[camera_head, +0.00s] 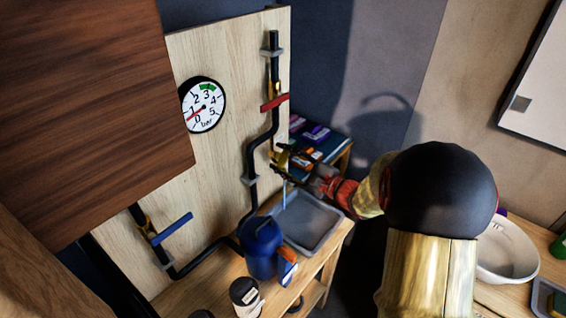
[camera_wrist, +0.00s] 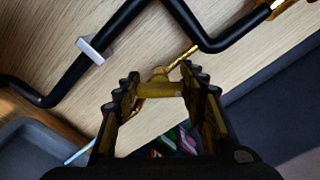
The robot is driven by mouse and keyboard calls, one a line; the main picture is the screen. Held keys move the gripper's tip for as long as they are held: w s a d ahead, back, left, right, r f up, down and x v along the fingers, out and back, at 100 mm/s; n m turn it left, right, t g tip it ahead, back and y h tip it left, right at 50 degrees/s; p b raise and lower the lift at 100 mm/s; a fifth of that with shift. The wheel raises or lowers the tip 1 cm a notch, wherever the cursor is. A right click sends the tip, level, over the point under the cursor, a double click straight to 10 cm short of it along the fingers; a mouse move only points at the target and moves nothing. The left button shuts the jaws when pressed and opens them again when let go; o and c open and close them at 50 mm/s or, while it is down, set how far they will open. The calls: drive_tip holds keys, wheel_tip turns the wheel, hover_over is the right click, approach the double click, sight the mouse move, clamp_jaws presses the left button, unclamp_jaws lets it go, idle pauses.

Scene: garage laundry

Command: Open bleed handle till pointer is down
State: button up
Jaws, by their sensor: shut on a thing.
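The pressure gauge (camera_head: 207,97) on the wooden board has a white face, a green band near 3 and a red pointer directed to the lower left, between 0 and 1. My gripper (camera_head: 291,163) is at the brass bleed valve (camera_head: 278,160) at the board's right edge. In the wrist view my gripper (camera_wrist: 164,82) has its toothed fingers around the brass bleed handle (camera_wrist: 160,90), which lies between them. The fingers partly hide the valve. A thin pale-blue line, apparently water (camera_head: 284,194), runs down from the valve toward the grey tray (camera_head: 331,243).
A red lever (camera_head: 274,102) and a blue lever (camera_head: 172,230) sit on the black pipe (camera_head: 253,152). Colourful packets (camera_head: 316,133) lie behind the tray.

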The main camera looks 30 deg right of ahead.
idle(0.4)
drive_tip(key=o, duration=1.2)
drive_tip(key=v, duration=1.2)
drive_tip(key=shift+c, duration=0.4)
